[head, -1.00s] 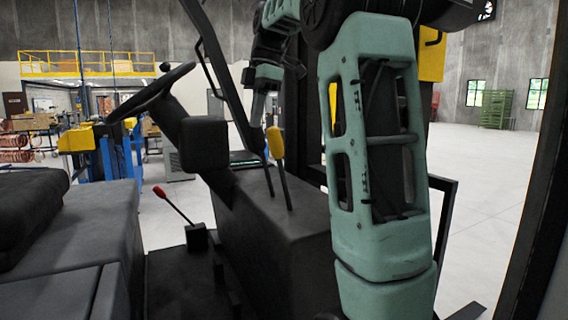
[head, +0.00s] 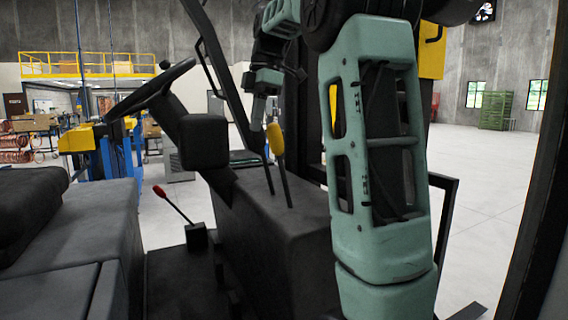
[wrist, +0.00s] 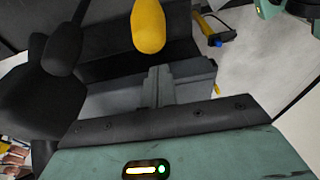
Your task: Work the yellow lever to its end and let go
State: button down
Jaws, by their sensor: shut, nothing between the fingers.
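The yellow lever (head: 276,139) stands on the dark console, with a long yellow grip on a thin black stem. In the wrist view its yellow grip (wrist: 148,26) shows at the top, beyond the fingertips. My gripper (head: 258,114) is close by the grip's upper left in the head view. In the wrist view the grey fingers (wrist: 157,78) are together with nothing between them. There is a visible gap between the fingers and the yellow grip in that view. Whether any part of the gripper touches the lever is hard to tell.
A black-knobbed lever (wrist: 62,48) is left of the yellow grip in the wrist view. A steering wheel (head: 150,92) and a red-knobbed lever (head: 160,191) are to the left in the head view. A black seat (head: 30,205) is at far left.

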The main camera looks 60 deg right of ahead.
aim_at(280, 133)
jog(key=x, duration=0.1)
jog(key=b+x, duration=0.2)
jog(key=shift+s+d+f, duration=0.15)
jog(key=shift+d+f, duration=0.15)
jog(key=shift+f, duration=0.15)
dwell(0.4)
jog(key=shift+s+d+p, duration=0.2)
jog(key=shift+s+d, duration=0.35)
jog(key=shift+d, duration=0.3)
jog(key=shift+s+d+p, duration=0.2)
jog(key=shift+s+d, duration=0.3)
jog(key=shift+d, duration=0.3)
jog(key=shift+s+d+p, duration=0.2)
jog(key=shift+s+d, duration=0.35)
jog(key=shift+d, duration=0.3)
jog(key=shift+a, duration=0.1)
jog(key=w+a, duration=0.5)
jog(key=a, duration=0.2)
jog(key=shift+a, duration=0.35)
dwell(0.5)
